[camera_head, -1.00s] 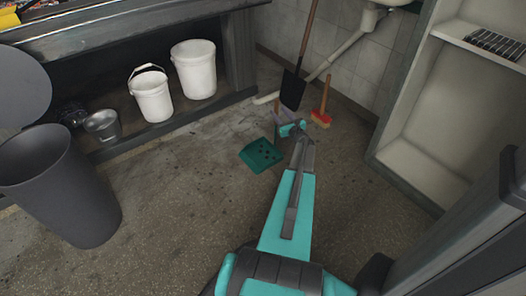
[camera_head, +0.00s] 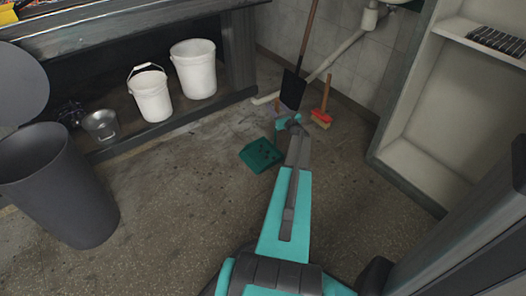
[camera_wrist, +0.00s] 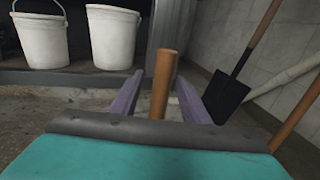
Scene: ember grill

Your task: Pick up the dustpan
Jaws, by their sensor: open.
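The dark green dustpan (camera_head: 261,155) lies on the floor in the head view, left of my forearm. Its upright wooden handle (camera_wrist: 164,85) shows in the wrist view, standing between the two purple fingers of my gripper (camera_wrist: 157,97). The fingers are open, with a gap visible on each side of the handle. In the head view my gripper (camera_head: 282,112) is small and partly hidden by my wrist, just beyond the pan. The lower part of the handle is hidden in the wrist view by my own gripper body.
A black shovel (camera_head: 293,90) leans at the wall behind, with a red-headed broom (camera_head: 321,118) beside it. White buckets (camera_head: 152,97) (camera_head: 195,69) stand on the low shelf at left. A grey bin (camera_head: 55,190) is at far left. Floor in front is clear.

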